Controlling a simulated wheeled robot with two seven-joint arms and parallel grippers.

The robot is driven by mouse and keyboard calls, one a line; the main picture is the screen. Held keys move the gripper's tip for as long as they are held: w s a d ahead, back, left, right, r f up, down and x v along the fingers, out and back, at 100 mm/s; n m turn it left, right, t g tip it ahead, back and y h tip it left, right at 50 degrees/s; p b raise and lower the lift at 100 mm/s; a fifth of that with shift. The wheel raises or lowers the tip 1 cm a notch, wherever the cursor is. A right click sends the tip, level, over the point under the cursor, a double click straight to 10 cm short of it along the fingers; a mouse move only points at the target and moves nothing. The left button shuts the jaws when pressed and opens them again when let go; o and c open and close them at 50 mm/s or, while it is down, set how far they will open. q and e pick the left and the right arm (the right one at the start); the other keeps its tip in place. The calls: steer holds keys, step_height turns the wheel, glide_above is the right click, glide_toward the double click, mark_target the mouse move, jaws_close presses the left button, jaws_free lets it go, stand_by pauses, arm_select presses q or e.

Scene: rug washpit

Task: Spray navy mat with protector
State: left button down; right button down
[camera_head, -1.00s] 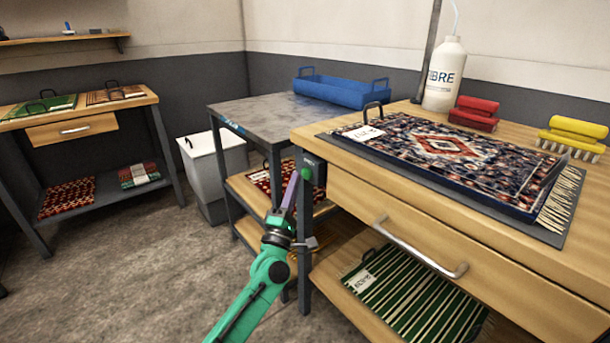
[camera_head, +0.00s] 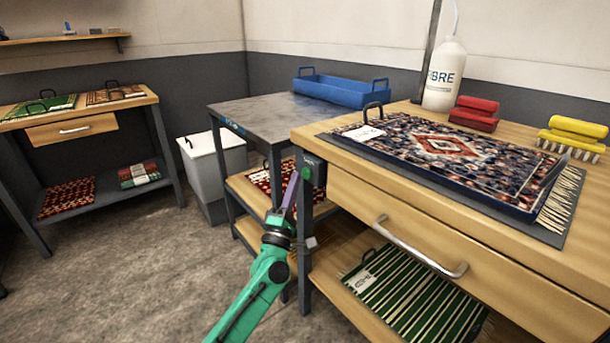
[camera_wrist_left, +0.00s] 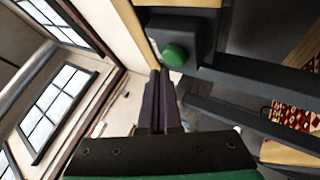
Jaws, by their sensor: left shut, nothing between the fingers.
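A navy-bordered patterned mat (camera_head: 455,150) with a red and cream diamond lies on a grey sheet on the wooden bench. It has pale fringe at its right end and a white tag at its left. A white bottle (camera_head: 444,78) with a thin spout stands behind it, its label partly hidden and ending "BRE". My left gripper (camera_head: 296,185) is shut and empty, pointing up beside the bench's front left corner. A green button (camera_head: 307,173) on a dark box sits close to its fingertips. In the left wrist view, the shut fingers (camera_wrist_left: 160,78) point just below the button (camera_wrist_left: 174,55); contact is unclear.
Red (camera_head: 474,112) and yellow (camera_head: 574,133) brushes lie behind the mat. A drawer handle (camera_head: 420,250) sticks out in front. A grey table (camera_head: 262,118) with a blue tray (camera_head: 343,92) adjoins left. A white bin (camera_head: 214,165) stands beyond. The floor at left is clear.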

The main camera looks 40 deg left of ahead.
arm_select(q)
steer(key=shift+w+d, duration=0.1)
steer(key=shift+w, duration=0.3)
steer(key=shift+w+d, duration=0.2)
steer(key=shift+w, duration=0.3)
stand_by(2.0)
stand_by(0.4)
steer(key=shift+s+a, duration=0.25)
steer(key=shift+s, duration=0.65)
steer(key=s, duration=0.1)
steer(key=s+a, duration=0.1)
steer(key=s, duration=0.2)
steer(key=shift+s+a+p, duration=0.25)
steer(key=shift+s+p, duration=0.1)
steer(key=shift+s, duration=0.05)
